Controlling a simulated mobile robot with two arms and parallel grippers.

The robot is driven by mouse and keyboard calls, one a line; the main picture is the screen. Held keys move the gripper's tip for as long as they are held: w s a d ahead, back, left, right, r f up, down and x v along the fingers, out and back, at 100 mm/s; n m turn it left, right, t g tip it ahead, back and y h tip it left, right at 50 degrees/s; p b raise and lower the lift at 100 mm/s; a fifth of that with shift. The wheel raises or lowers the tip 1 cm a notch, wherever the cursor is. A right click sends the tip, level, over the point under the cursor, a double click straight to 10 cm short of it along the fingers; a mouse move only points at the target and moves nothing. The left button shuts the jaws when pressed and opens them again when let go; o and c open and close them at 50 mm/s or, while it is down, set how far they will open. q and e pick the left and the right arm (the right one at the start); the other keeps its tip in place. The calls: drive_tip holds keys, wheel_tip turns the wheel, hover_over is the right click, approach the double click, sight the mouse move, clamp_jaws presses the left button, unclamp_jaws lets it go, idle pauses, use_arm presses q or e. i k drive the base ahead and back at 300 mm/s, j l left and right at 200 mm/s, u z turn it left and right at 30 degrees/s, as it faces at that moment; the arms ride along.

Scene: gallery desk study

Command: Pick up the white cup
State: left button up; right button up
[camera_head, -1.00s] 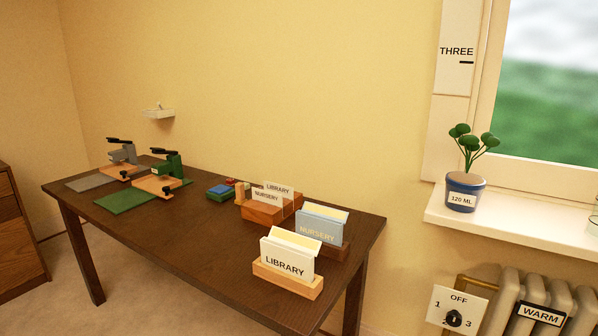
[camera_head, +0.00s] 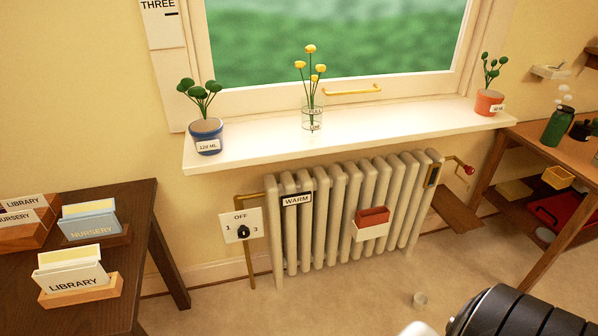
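No other white cup shows clearly. Neither of my grippers is in view. A black ribbed part, which looks like my own arm, fills the bottom right corner and hides some floor there.
A radiator (camera_head: 340,215) with a red-and-white holder (camera_head: 372,224) stands below the windowsill (camera_head: 350,135), which bears plants and a glass vase (camera_head: 312,117). A dark desk (camera_head: 140,215) with card boxes is left; a wooden table (camera_head: 550,147) is right. Floor between is mostly clear.

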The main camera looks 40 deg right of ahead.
sight(420, 301)
drive_tip(key=z, duration=1.15)
